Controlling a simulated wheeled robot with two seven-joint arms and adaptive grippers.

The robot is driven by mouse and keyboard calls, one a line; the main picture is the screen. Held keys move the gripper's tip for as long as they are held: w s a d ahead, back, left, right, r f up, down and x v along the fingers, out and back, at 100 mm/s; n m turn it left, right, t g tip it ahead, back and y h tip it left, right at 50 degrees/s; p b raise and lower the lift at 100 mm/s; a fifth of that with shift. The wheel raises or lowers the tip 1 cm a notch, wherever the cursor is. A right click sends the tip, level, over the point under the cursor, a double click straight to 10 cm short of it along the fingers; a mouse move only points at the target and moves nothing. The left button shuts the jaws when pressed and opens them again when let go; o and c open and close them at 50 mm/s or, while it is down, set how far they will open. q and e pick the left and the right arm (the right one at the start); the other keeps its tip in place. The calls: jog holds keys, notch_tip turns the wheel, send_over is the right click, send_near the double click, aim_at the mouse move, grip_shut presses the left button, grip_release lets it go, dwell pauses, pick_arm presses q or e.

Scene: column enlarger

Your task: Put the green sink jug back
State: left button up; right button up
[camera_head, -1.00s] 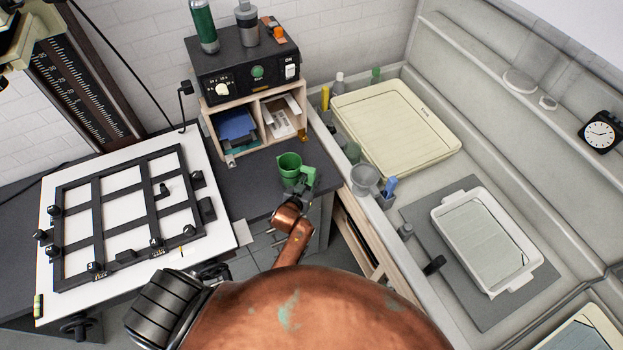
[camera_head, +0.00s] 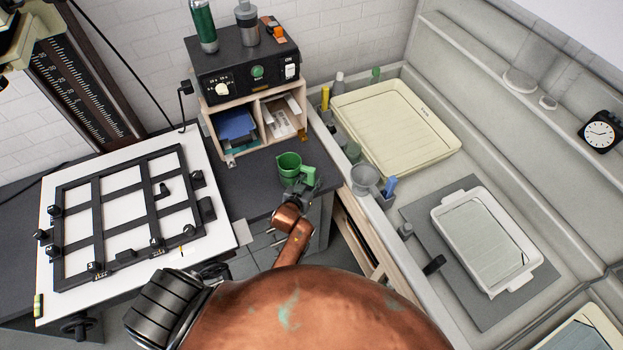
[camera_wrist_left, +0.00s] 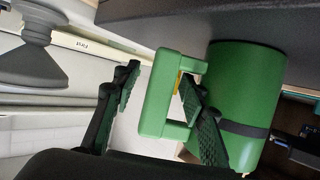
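My left gripper (camera_head: 303,187) is at the handle. In the left wrist view the scene is upside down. There the handle (camera_wrist_left: 157,92) of the jug (camera_wrist_left: 243,95) lies between the two spread fingers of my gripper (camera_wrist_left: 160,78). One finger is between the handle and the jug's body, the other outside with a clear gap. The gripper is open. My right gripper is not in view.
The sink (camera_head: 420,213) runs along the right, with a cream tray (camera_head: 395,125), a grey funnel-like cup (camera_head: 365,178) and a white tray (camera_head: 487,240). A black timer box (camera_head: 245,72) stands on the wooden shelf (camera_head: 254,112). The easel frame (camera_head: 98,215) lies at left.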

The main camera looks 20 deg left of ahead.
pick_arm(q)
jog(key=shift+s+r+p, duration=0.35)
jog(key=shift+s+p, duration=0.2)
jog(key=shift+p, duration=0.05)
jog(key=shift+p+v, duration=1.6)
jog(key=shift+v, duration=0.3)
jog(key=shift+p+v, duration=1.1)
jog(key=shift+v, duration=0.3)
jog(key=v, duration=1.2)
